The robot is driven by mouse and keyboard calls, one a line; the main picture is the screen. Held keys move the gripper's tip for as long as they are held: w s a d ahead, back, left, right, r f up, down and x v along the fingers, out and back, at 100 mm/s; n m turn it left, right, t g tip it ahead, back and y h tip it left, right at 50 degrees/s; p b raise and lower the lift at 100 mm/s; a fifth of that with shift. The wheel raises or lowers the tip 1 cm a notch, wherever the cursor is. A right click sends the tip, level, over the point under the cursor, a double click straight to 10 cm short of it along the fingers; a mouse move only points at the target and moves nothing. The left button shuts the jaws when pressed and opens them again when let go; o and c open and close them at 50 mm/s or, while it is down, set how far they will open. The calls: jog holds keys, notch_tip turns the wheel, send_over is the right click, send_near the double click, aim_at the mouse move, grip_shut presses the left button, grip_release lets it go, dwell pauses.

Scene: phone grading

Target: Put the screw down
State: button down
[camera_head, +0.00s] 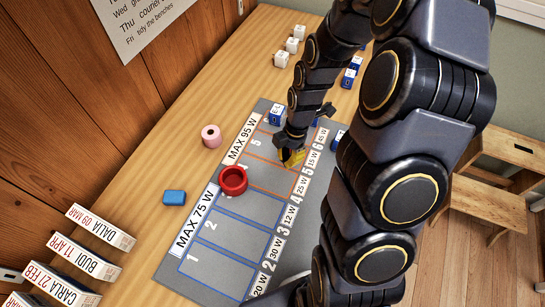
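No screw can be made out in the head view. My gripper (290,158) points down over the upper part of the grey mat (222,268), near the orange-outlined slots. A small yellow thing (296,158) shows right at the fingertips, partly hidden by them. I cannot tell what it is, or whether the fingers hold it or are just above it. The mat has numbered slots, blue-outlined at the near end and orange-outlined farther up.
A red ring-shaped dish (233,181) sits on the mat left of my gripper. A pink roll (211,135) and a blue block (174,198) lie left of the mat. Blue blocks (277,115) and white cubes (281,59) stand beyond. Name-labelled boxes (100,227) line the left.

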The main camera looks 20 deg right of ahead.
jog(key=s+a+r, duration=0.2)
jog(key=s+a, duration=0.1)
jog(key=a, duration=0.3)
send_over(247, 160)
jog(key=f, duration=0.9)
jog(key=shift+s+d, duration=0.1)
jog(key=shift+s, duration=0.25)
jog(key=shift+w+f, duration=0.35)
jog(key=shift+f, duration=1.55)
jog(key=shift+f, duration=0.1)
jog(key=c, duration=1.2)
grip_release()
jog(key=shift+o, duration=0.2)
